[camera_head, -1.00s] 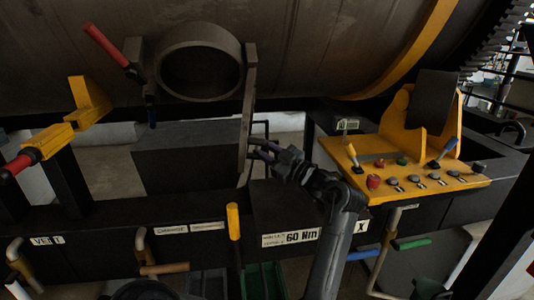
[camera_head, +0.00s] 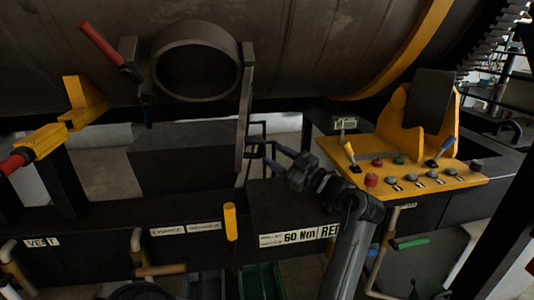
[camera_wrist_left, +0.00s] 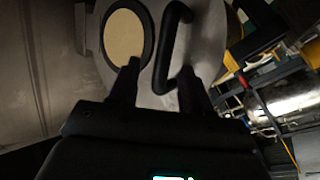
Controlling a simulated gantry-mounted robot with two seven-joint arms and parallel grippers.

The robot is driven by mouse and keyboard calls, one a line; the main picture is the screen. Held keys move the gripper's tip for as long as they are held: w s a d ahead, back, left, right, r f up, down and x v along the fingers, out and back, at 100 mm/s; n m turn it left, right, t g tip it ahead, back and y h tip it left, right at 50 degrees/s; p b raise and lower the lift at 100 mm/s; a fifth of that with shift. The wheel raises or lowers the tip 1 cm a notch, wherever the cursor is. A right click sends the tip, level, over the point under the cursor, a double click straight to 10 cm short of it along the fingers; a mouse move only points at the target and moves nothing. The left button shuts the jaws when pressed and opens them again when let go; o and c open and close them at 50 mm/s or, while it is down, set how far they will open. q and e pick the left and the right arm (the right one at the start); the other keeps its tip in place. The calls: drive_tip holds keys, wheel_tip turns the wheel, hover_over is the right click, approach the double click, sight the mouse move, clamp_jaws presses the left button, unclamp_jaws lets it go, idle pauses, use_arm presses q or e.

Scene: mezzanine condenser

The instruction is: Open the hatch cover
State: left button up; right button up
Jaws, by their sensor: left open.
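The hatch cover (camera_head: 245,110) is a grey plate seen nearly edge-on, standing out from the right side of the round hatch ring (camera_head: 196,92). In the left wrist view the cover (camera_wrist_left: 205,50) is a grey disc with a round tan patch (camera_wrist_left: 123,37) and a black bar handle (camera_wrist_left: 171,45). My left gripper (camera_head: 272,158) is just right of the cover's lower part, fingers pointing at it. In the wrist view its open fingers (camera_wrist_left: 160,75) straddle the handle's lower end; I cannot tell whether they touch it. My right gripper is out of view.
A red-handled lever (camera_head: 102,44) sits at the ring's upper left. A yellow control panel (camera_head: 425,178) with knobs and levers stands to the right of my left arm. A yellow post (camera_head: 231,221) rises from the front black beam. A yellow bracket (camera_head: 85,103) is at left.

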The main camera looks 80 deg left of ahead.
use_arm(q)
drive_tip(key=v, duration=0.5)
drive_tip(key=shift+w+d+b, duration=0.15)
drive_tip(key=shift+w+b, duration=0.05)
drive_tip(key=shift+b, duration=0.2)
